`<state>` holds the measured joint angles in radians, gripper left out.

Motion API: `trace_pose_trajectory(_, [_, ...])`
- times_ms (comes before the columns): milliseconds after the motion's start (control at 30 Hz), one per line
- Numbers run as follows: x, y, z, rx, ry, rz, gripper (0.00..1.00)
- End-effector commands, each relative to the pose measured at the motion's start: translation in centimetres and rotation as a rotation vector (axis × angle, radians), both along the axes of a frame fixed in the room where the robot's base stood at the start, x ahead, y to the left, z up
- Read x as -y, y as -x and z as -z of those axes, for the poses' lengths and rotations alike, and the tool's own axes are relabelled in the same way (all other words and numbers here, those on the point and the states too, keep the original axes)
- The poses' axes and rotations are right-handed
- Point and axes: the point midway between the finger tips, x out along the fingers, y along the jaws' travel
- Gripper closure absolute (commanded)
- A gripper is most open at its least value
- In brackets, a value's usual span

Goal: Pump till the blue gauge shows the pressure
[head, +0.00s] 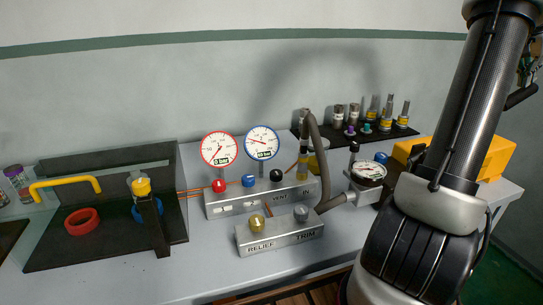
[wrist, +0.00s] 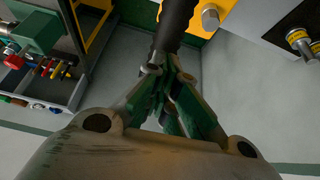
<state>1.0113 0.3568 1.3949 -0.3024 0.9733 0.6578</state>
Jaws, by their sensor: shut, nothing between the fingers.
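The blue-rimmed gauge (head: 262,142) stands on the manifold block (head: 262,196) in the head view, beside a red-rimmed gauge (head: 218,148). Both have white faces with a small label I cannot read surely; the blue gauge's needle points to the upper left. The head view does not show the gripper.
A front block marked RELIEF and TRIM (head: 279,238) carries a brass and a grey knob. A dark tray (head: 60,246) with a red ring is at left. Fittings stand on a black mat (head: 352,137) at the back. A yellow box (head: 495,157) stands behind my arm.

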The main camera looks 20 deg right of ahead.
Motion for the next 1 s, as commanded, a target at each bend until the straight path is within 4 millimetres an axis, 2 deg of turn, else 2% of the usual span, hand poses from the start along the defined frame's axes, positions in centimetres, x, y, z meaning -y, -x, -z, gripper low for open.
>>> trace_pose_trajectory(200, [0.1,0.0,0.4,-0.001,-0.001,0.000,1.00])
trace_pose_trajectory(800, [1.3,0.0,5.5,-0.001,-0.002,0.000,1.00])
trace_pose_trajectory(1000, [1.5,0.0,6.3,-0.001,-0.002,0.000,1.00])
